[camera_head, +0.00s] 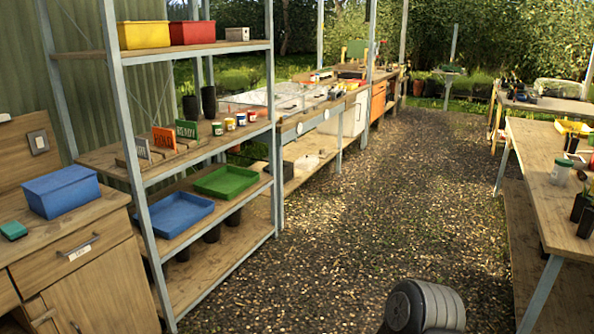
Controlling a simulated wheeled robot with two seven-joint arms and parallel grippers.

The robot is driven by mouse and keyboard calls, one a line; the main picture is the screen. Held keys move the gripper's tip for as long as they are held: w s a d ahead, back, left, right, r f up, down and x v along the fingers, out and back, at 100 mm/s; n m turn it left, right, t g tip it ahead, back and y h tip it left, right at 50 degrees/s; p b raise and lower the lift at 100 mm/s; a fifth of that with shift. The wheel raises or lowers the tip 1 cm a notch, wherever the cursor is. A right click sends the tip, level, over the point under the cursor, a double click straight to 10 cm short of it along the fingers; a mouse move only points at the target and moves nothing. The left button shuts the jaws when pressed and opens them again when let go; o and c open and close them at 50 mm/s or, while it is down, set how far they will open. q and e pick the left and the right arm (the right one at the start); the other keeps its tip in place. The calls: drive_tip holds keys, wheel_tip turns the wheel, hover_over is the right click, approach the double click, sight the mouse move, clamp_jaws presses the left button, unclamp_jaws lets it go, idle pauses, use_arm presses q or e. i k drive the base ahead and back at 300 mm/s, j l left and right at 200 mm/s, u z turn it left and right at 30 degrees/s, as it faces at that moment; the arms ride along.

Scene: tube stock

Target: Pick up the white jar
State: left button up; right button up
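A pale, whitish jar with a green lid (561,172) stands upright on the wooden table at the right. Several small jars with coloured bands, one of them whitish with a dark band (217,129), stand in a row on the middle shelf of the rack at the left. I cannot tell which one is the white jar of the task. Neither of my grippers is in view; only a dark rounded part of my arm shows at the bottom edge.
The rack holds a blue tray (177,213), a green tray (226,181), a yellow bin (143,34) and a red bin (192,32). A blue box (62,191) sits on the cabinet. Black pots (582,207) stand by the right table's edge. The gravel aisle (385,190) is clear.

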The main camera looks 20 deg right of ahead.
sight(559, 176)
drive_tip(key=i+l+z, duration=0.15)
drive_tip(key=i+z, duration=1.25)
drive_tip(key=i, duration=1.1)
drive_tip(key=i+z, duration=0.15)
drive_tip(key=i, duration=1.05)
drive_tip(key=i+z, duration=0.15)
drive_tip(key=i, duration=0.25)
drive_tip(key=i+j+z, duration=0.15)
drive_tip(key=i, duration=0.3)
drive_tip(key=i+j+z, duration=0.15)
drive_tip(key=i, duration=0.25)
